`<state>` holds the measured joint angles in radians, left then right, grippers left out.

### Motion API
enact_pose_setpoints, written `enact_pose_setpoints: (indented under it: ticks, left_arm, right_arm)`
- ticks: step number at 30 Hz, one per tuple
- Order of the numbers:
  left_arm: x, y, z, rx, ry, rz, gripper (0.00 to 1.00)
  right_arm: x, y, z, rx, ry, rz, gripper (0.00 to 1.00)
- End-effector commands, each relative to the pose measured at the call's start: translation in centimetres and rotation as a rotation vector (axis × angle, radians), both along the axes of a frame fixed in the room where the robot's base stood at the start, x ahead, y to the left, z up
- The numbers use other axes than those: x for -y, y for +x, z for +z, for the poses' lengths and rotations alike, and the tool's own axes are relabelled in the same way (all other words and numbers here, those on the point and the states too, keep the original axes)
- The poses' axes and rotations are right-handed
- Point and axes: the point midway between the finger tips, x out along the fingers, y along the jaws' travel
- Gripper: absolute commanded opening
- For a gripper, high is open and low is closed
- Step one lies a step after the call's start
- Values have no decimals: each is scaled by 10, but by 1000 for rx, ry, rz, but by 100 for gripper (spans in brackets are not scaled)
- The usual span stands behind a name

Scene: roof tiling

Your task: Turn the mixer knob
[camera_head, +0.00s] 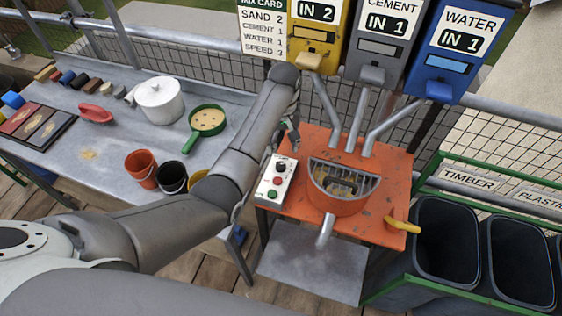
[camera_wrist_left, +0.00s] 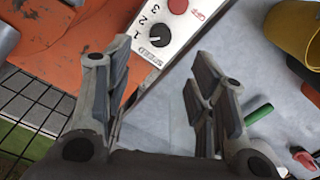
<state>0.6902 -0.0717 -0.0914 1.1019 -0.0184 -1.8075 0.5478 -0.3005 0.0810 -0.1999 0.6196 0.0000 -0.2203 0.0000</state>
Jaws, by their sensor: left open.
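The mixer's white control panel (camera_head: 268,192) stands at the left edge of the orange mixer table (camera_head: 378,166). It carries a black speed knob (camera_head: 281,167), a red button and a green button. In the left wrist view the knob (camera_wrist_left: 159,38) has marks 1, 2 and 3 around it, and its pale pointer seems to face 1. My left gripper (camera_head: 290,137) is open and empty, above and behind the panel. In the wrist view its fingers (camera_wrist_left: 152,72) are spread on either side below the knob, apart from it. My right gripper is not in view.
The mixer drum (camera_head: 338,197) with a grate is right of the panel; chutes come from sand, cement and water dispensers (camera_head: 459,45). The grey table (camera_head: 105,185) at left holds buckets, a white pot (camera_head: 160,102) and a green sieve (camera_head: 207,121). Dark bins (camera_head: 445,245) stand at right.

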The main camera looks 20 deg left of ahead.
Motion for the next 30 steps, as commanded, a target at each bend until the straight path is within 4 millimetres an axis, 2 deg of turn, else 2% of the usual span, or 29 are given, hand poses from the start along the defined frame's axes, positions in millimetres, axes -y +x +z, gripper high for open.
enact_pose_setpoints:
  ticks: [5, 12, 18, 24, 30]
  left_arm:
    - [0, 0, -14, -7, 0, 2, 51]
    - [-2, -1, -57, -6, 1, 1, 51]
    - [-2, -1, -87, -4, 1, 0, 51]
    - [-2, -1, -103, -1, 0, 0, 51]
    - [-2, 0, -107, 0, 0, 0, 51]
  right_arm:
    - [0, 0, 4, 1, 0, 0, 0]
    - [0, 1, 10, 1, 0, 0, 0]
    - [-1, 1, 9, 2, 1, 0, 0]
    - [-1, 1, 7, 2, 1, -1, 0]
    - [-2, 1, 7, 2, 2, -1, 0]
